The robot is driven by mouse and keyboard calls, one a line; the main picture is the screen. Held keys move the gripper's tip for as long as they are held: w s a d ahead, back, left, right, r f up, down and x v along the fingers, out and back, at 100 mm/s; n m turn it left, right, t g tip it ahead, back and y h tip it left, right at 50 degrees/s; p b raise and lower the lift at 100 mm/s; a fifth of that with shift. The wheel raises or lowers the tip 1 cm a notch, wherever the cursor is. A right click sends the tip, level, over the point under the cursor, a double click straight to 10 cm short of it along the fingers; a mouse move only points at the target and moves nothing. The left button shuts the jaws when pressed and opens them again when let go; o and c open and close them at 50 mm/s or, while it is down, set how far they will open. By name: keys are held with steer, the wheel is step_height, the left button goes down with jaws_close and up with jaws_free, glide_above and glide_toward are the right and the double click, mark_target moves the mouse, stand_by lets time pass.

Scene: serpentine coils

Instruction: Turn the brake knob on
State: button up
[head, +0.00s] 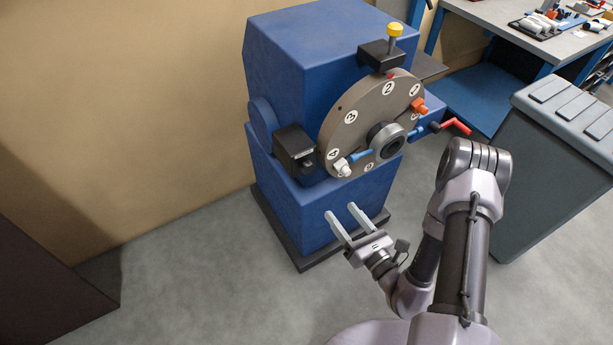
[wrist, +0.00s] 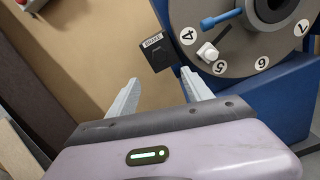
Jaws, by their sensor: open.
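A black brake box (head: 293,148) juts from the left side of a blue machine (head: 300,60), beside its numbered grey disc (head: 338,118). In the wrist view the box (wrist: 160,55) carries a small label that seems to read "BRAKE".
The disc bears a white knob (head: 342,167), a blue handle (head: 358,155) and an orange knob (head: 418,105). A yellow-topped pin (head: 394,32) stands above it. A red crank (head: 456,126) sticks out right. A grey cabinet (head: 560,150) stands right.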

mark_target(309, 169)
steer(key=b+x, duration=0.2)
steer(key=x, duration=1.5)
steer(key=shift+w+r, duration=0.1)
jaws_close()
